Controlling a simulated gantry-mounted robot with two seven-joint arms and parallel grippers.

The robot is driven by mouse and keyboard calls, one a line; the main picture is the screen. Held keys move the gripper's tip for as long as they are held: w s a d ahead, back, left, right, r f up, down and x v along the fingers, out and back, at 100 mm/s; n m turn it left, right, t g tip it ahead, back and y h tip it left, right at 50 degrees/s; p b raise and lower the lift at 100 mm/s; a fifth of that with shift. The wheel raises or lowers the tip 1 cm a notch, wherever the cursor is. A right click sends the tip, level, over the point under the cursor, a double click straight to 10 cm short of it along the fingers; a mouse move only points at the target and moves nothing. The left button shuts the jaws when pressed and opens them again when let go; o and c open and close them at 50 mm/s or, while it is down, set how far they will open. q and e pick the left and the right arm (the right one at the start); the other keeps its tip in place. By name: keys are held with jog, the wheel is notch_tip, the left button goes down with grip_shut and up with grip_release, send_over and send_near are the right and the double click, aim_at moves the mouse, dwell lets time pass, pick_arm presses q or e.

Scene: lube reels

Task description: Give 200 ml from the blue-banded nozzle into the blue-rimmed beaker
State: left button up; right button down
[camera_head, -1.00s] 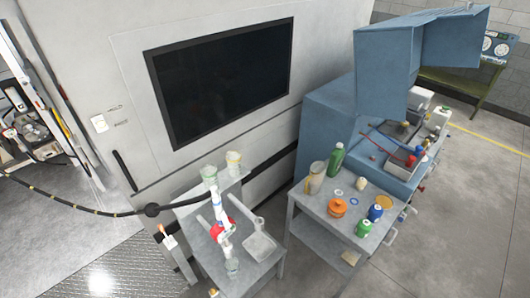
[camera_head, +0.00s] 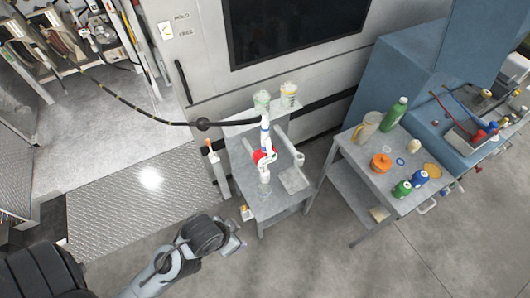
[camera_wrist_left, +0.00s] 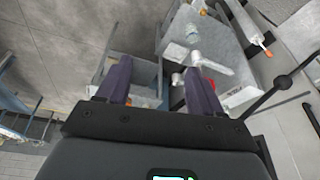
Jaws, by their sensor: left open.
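My left gripper (camera_head: 236,240) is at the lower middle of the head view, in front of the small grey stand, clear of it. In the left wrist view (camera_wrist_left: 155,68) its two dark fingers are apart with nothing held between them. A clear beaker (camera_head: 264,189) stands at the stand's front edge; its rim colour is too small to tell. It seems to show in the left wrist view (camera_wrist_left: 192,33) too. Two more beakers, one green-rimmed (camera_head: 262,100) and one yellow-rimmed (camera_head: 289,93), stand at the back. My right gripper is out of view.
A black hose (camera_head: 130,104) crosses from the upper left. A right-hand table (camera_head: 370,137) holds bottles and an orange pot (camera_head: 381,162). Floor before the stand is open.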

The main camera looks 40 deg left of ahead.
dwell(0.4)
pick_arm(q)
grip_shut()
dwell(1.6)
